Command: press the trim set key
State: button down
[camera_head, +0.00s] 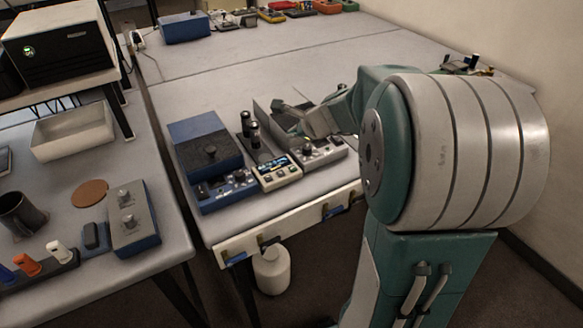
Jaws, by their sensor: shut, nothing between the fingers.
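My gripper (299,125) is shut and empty. It is above a grey control unit (321,153) with dark knobs, on the right of a row of instruments on the bench. I cannot tell whether its tip touches anything. To the left of that unit is a small beige unit (278,173) with a lit display and small keys along its front. A blue instrument (228,190) with a dark top and small front controls is at the left of the row. The trim set key cannot be told apart at this size; my arm and gripper hide part of the grey unit.
Two dark upright cylinders (253,133) stand behind the beige unit. The bench (215,80) is mostly clear behind the row. A second table at the left holds a blue-grey box (133,217), a white tray (73,134) and a dark mug (22,214). A white jug (271,270) is below the bench.

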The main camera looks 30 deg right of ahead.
send_near(288, 165)
jog(key=shift+w+r+x, duration=0.15)
jog(key=shift+x, duration=0.75)
jog(key=shift+w+r+x, duration=0.1)
jog(key=shift+x, duration=0.85)
jog(key=shift+w+r+x, duration=0.15)
jog(key=shift+x, duration=0.75)
jog(key=shift+f, duration=0.15)
jog(key=shift+f, duration=0.2)
jog(key=shift+f, duration=0.4)
jog(key=shift+r, duration=0.85)
jog(key=shift+r, duration=2.5)
